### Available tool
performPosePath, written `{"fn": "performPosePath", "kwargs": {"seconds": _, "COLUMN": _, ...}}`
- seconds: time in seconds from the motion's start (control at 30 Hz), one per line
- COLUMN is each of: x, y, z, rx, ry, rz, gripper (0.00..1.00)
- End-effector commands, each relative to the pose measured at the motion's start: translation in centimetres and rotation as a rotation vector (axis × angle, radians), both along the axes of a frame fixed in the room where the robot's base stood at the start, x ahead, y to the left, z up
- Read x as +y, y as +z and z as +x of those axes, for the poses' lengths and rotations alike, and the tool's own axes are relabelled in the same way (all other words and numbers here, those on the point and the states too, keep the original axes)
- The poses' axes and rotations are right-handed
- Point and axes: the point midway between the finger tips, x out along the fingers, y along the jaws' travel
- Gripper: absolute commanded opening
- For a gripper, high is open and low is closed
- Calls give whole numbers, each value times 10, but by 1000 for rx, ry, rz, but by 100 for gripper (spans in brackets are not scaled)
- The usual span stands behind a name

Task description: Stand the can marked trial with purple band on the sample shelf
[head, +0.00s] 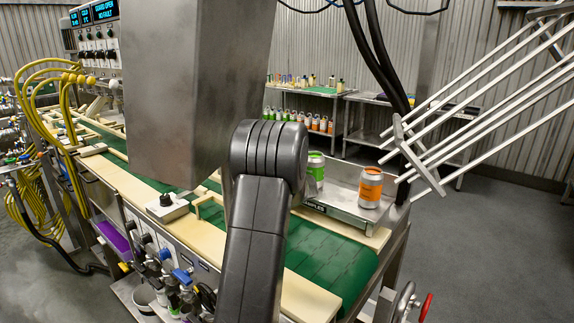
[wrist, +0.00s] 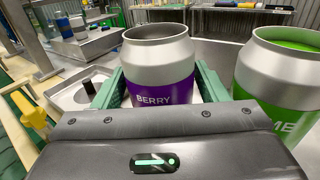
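In the wrist view, a silver can with a purple band reading BERRY (wrist: 158,72) stands upright between the green fingers of my gripper (wrist: 155,88). Both fingers lie against its sides. Its lower part and base are hidden by the gripper body, and no trial mark shows. In the head view my arm hides this can and my gripper. The sample shelf (head: 343,211) is a metal tray labelled SAMPLES at the end of the machine. A green-banded can (head: 316,172) and an orange-banded can (head: 370,188) stand on it.
A green-banded can (wrist: 283,78) stands close to the right of my gripper in the wrist view. Sloping metal rods (head: 470,100) rise beside the tray. A green conveyor (head: 325,262) runs in front of it. Racks of cans (head: 300,120) stand at the back.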

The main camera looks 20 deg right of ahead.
Motion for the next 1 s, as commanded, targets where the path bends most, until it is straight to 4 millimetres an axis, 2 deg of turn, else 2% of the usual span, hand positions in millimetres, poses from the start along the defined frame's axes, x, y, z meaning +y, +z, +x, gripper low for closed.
{"fn": "performPosePath", "kwargs": {"seconds": 0.27, "x": 1, "y": 2, "z": -2, "rx": 0, "ry": 0, "rz": 0, "gripper": 67}}
{"fn": "performPosePath", "kwargs": {"seconds": 0.37, "x": 6, "y": 1, "z": -14, "rx": 0, "ry": 0, "rz": 0, "gripper": 67}}
{"fn": "performPosePath", "kwargs": {"seconds": 0.8, "x": 42, "y": 1, "z": -88, "rx": -1, "ry": -1, "rz": 0, "gripper": 67}}
{"fn": "performPosePath", "kwargs": {"seconds": 1.0, "x": 51, "y": 2, "z": -105, "rx": 0, "ry": 0, "rz": 0, "gripper": 67}}
